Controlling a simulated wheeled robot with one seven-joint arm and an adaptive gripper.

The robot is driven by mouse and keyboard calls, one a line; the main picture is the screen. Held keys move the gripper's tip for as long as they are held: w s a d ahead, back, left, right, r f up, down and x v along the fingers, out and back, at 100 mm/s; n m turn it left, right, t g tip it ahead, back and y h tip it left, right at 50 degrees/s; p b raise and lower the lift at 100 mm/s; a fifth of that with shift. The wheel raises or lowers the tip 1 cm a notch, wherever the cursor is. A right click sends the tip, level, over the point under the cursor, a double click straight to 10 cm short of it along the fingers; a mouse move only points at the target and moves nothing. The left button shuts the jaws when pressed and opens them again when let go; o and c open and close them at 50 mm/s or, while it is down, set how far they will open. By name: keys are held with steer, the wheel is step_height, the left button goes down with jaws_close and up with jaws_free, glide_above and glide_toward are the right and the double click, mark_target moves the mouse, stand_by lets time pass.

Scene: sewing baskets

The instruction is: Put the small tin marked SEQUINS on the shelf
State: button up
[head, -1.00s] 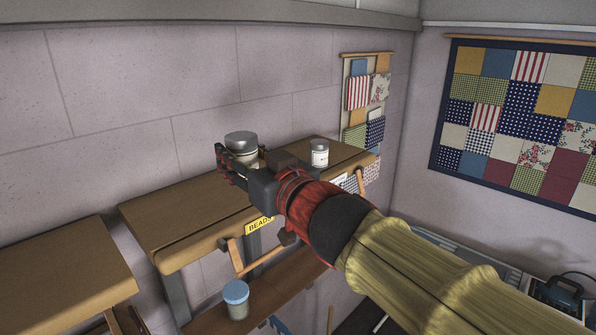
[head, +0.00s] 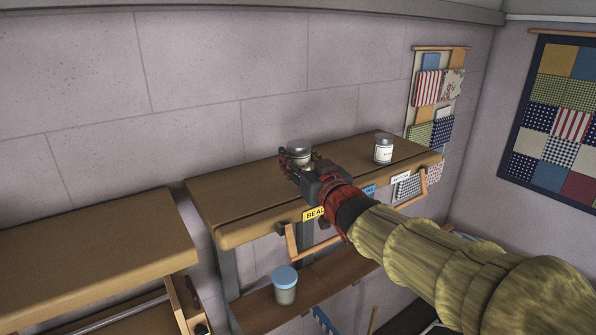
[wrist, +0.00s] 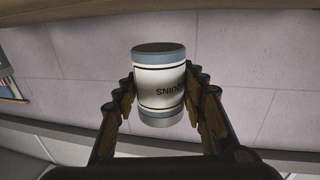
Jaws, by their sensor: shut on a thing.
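The small tin (wrist: 158,85) is white with blue-grey bands. Its dark label reads upside down in the wrist view, and the part showing fits the end of SEQUINS. My gripper (wrist: 160,100) is shut on its sides. In the head view the tin's grey lid (head: 299,146) shows above my gripper (head: 298,162), over the upper wooden shelf (head: 250,200). In the wrist view a strip of wall shows between the tin and the brown board (wrist: 40,15), so the tin appears held above the shelf. My gripper hides its lower part in the head view.
A white-labelled jar (head: 383,150) stands on the shelf to the right. A yellow BEADS tag (head: 314,213), a blue tag (head: 369,190) and a white tag (head: 401,180) line the front edge. A blue-lidded jar (head: 285,287) stands on the lower shelf. The upper shelf's left part is clear.

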steer(key=shift+w+a+f, duration=0.1)
steer(key=shift+w+f, duration=0.2)
steer(key=shift+f, duration=0.2)
step_height(320, 180, down, 3)
steer(key=shift+w+r, duration=0.15)
steer(key=shift+r, duration=0.05)
steer(key=shift+f, duration=0.15)
steer(key=shift+f, duration=0.2)
steer(key=o, duration=1.2)
steer(key=shift+o, duration=0.2)
steer(key=shift+r, duration=0.1)
